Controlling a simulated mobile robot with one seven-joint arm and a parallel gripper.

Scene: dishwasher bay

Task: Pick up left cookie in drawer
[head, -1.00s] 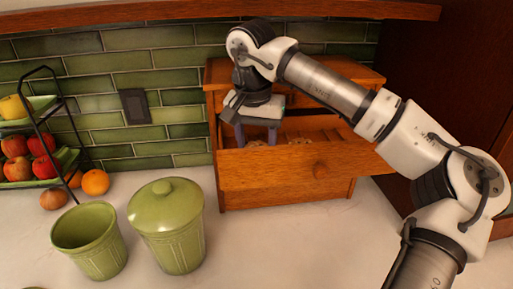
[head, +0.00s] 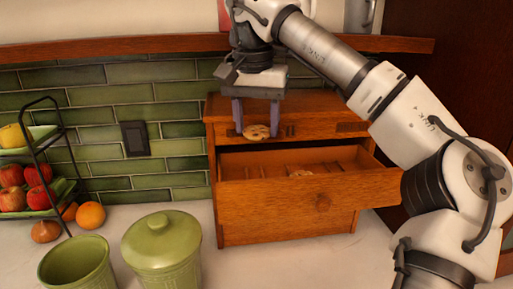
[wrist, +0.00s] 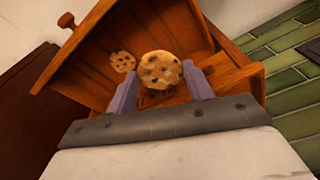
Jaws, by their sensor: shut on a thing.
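My gripper (head: 257,130) is shut on a round chocolate-chip cookie (head: 256,132) and holds it in the air above the open wooden drawer (head: 290,196). In the wrist view the held cookie (wrist: 161,70) sits between the tips of the two purple fingers. A second cookie (head: 300,173) lies inside the drawer, to the right, partly hidden by the drawer front. It also shows in the wrist view (wrist: 123,62), apart from the held one.
The wooden cabinet (head: 228,108) stands against the green tiled wall. A lidded green canister (head: 162,250), an open green canister (head: 76,265) and a fruit rack (head: 58,170) stand to the left. A wooden shelf edge (head: 120,48) runs above.

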